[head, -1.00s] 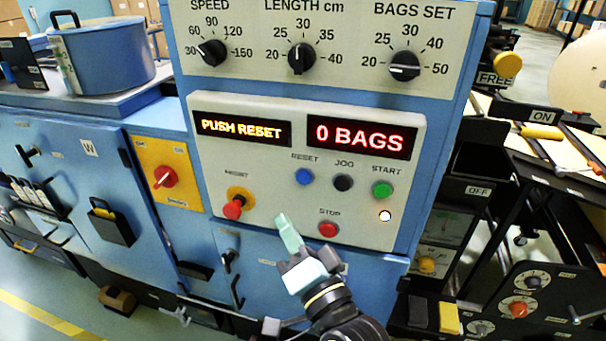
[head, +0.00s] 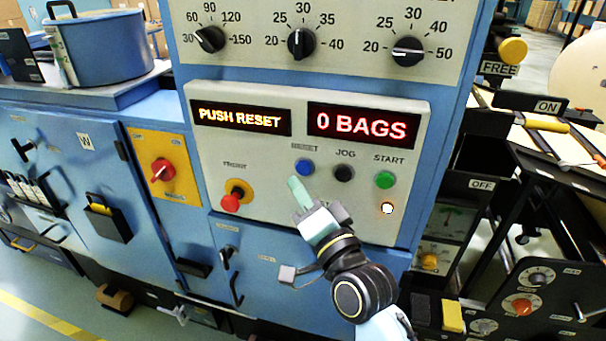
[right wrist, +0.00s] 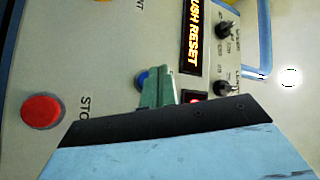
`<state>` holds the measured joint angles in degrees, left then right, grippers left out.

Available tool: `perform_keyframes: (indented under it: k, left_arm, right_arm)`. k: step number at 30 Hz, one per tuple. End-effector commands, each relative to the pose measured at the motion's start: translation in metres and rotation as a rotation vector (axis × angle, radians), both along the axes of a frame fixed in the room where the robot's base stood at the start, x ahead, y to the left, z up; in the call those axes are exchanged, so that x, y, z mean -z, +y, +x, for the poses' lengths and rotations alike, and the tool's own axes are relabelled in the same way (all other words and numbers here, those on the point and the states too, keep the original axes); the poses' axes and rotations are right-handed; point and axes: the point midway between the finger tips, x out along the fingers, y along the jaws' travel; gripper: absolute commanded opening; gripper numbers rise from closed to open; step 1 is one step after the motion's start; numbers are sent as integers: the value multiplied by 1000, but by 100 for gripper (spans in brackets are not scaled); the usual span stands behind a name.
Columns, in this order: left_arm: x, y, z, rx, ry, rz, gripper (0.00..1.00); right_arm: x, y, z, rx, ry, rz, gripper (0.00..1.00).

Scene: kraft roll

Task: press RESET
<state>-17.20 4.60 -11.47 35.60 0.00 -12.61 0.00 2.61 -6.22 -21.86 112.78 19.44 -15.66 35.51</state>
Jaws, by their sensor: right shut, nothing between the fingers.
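The blue RESET button (head: 304,168) sits on the pale control panel (head: 215,165), under its RESET label and left of the black JOG button (head: 343,173). My right gripper (head: 295,183) is shut and empty, its green fingertips just below and left of the RESET button. In the head view a small gap shows between the tips and the button. In the right wrist view the fingertips (right wrist: 158,78) partly cover the blue button (right wrist: 143,80); I cannot tell whether they touch. The display (head: 241,118) reads PUSH RESET. My left gripper is not in view.
The green START button (head: 385,180) is to the right, and a red emergency knob (head: 232,201) on a yellow base is to the left. The red STOP button (right wrist: 42,111) is hidden behind my gripper in the head view. Dials (head: 301,43) are above.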

Motion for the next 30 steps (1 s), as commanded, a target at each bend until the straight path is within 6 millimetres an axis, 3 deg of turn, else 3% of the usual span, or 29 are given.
perform_keyframes:
  k: [8, 30]
  left_arm:
    - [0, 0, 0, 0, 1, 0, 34]
    - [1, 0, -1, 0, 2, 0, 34]
  right_arm:
    - [-1, -5, 16, 1, 0, 1, 0]
    - [-1, -6, 17, 1, 0, 1, 0]
